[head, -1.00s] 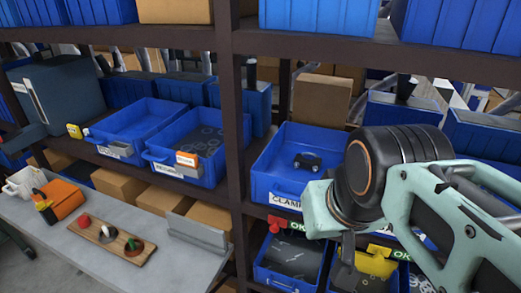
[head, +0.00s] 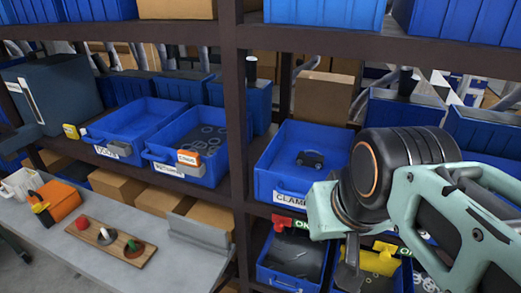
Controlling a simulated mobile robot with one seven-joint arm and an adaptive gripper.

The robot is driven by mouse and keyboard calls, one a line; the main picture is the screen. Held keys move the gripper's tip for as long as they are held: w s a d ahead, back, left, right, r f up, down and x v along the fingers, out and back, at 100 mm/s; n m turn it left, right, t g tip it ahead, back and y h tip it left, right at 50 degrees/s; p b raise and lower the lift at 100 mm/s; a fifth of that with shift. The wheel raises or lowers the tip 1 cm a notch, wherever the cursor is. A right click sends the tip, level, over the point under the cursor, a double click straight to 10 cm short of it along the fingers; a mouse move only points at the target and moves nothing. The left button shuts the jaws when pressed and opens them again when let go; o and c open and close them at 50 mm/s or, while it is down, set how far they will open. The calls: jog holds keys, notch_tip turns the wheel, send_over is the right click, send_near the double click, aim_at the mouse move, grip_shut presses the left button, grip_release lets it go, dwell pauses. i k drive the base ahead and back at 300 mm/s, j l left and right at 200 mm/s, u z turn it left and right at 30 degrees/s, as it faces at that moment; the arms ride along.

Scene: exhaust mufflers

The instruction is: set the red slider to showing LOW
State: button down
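The red slider (head: 289,225) sits on the shelf edge under the bin labelled CLAMP, at the lower middle of the head view. A green plate reading OK (head: 302,223) shows at its right. My gripper (head: 350,262) hangs to the right of the red slider, in front of a yellow slider (head: 381,261). It looks apart from the red slider. Only a dark finger part shows below the pale wrist, so I cannot tell whether the fingers are open or shut.
The blue CLAMP bin (head: 270,178) holds a dark part above the red slider. Blue lower bins (head: 282,279) sit below the sliders. A dark shelf post (head: 237,130) rises left of them. A grey bench (head: 185,262) at lower left carries a wooden board (head: 118,243).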

aim_at(279, 220)
jog(key=l+u, duration=0.7)
jog(key=k+j+u, duration=0.1)
jog(key=i+l+u, duration=0.15)
jog(key=l, duration=0.2)
